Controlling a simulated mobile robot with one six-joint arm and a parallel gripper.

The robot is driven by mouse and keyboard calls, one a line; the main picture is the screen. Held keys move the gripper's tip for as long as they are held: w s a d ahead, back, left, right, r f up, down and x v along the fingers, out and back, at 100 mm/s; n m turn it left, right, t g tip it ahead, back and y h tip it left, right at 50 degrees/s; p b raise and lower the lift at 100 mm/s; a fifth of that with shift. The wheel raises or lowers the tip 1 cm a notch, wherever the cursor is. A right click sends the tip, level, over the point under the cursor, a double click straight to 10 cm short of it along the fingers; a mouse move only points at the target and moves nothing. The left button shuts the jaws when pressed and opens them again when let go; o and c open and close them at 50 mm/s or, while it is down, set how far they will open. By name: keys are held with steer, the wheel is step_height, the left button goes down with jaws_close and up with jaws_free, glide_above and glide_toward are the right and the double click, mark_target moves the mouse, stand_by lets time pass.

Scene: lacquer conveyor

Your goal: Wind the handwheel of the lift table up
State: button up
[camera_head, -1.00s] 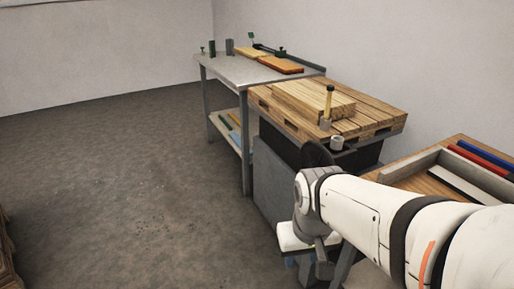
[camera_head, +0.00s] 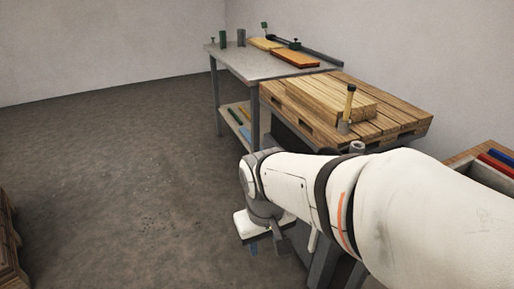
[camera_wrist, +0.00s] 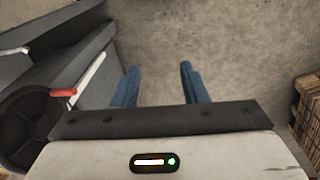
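In the wrist view, the dark round handwheel (camera_wrist: 22,125) with a red grip (camera_wrist: 63,92) is at the left edge, partly cut off and partly covered by my gripper's housing. It sits beside the grey body of the lift table (camera_wrist: 50,48). My gripper (camera_wrist: 158,78) has two blue fingers spread apart, with only bare floor between them. The handwheel is to the left of the fingers and apart from them. In the head view, my gripper (camera_head: 253,247) is low in front of the lift table, and my arm hides the handwheel.
A slatted wooden pallet (camera_head: 405,116) with stacked boards (camera_head: 318,98) and a yellow-handled brush in a pot (camera_head: 347,112) stands on top. A grey workbench (camera_head: 240,68) is behind it. Open floor (camera_head: 120,170) lies to the left. Wooden crates (camera_wrist: 307,108) show at the wrist view's right.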

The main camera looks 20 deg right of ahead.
steer(key=w+d+f+n+g+h, duration=0.1)
steer(key=d+f+n+g+h, duration=0.2)
steer(key=d+n+h, duration=0.3)
steer(key=w+d+f+n+g+h, duration=0.25)
steer(key=d+f+h, duration=0.2)
steer(key=d, duration=0.25)
steer(key=w+d+f+n+t+h+p, duration=0.1)
steer(key=w+d+f+n+t+h, duration=0.1)
steer(key=w+f+n+t+h, duration=0.25)
steer(key=w+d+f+n+t+h, duration=0.1)
steer(key=w+d+f+n+h, duration=0.15)
steer(key=w+n, duration=0.4)
steer(key=shift+n, duration=0.65)
steer(key=d, duration=0.5)
steer(key=s+d, duration=0.1)
steer(key=d, duration=0.1)
steer(key=shift+d+r+b, duration=0.15)
steer(key=shift+r+b, duration=0.1)
steer(key=shift+b, duration=0.05)
jaws_close()
